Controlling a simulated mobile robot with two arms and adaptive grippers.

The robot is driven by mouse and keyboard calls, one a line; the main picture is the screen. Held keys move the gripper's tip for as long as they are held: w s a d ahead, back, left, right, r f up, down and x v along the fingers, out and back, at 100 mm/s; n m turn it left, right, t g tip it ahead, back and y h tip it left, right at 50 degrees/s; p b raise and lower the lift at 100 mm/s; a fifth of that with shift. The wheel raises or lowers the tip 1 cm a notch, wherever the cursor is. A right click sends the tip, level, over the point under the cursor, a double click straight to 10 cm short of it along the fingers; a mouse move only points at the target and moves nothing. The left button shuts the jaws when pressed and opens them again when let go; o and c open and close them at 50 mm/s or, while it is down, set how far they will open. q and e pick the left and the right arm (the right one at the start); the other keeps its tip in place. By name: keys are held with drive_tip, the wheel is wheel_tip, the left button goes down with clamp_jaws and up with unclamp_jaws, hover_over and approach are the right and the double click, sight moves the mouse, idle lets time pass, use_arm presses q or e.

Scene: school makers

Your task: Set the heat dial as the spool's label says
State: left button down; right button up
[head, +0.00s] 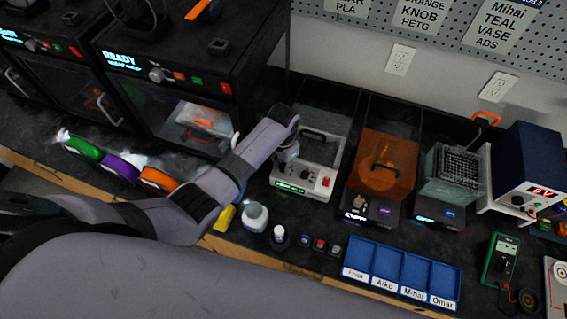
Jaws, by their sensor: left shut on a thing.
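My left gripper (282,163) reaches over the left front of a white machine (318,190) with a green-lit display and small round controls. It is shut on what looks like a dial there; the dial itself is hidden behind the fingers. An orange-lidded box (388,160) with a lit display stands just right of it. My right gripper is not in view.
Two black printers (165,75) stand behind at the left. A wire-basket unit (452,175) and a blue power supply (527,165) are at the right. A blue name tray (386,265), a white bottle (254,216) and a green multimeter (501,260) lie along the front.

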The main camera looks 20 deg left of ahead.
sight(283, 167)
use_arm(q)
drive_tip(key=shift+w+r, duration=0.15)
idle(0.3)
drive_tip(key=c, duration=1.4)
unclamp_jaws()
drive_tip(key=shift+o, duration=0.2)
wheel_tip(283, 167, up, 12)
drive_tip(key=shift+s+f, duration=0.2)
drive_tip(key=shift+s, duration=0.05)
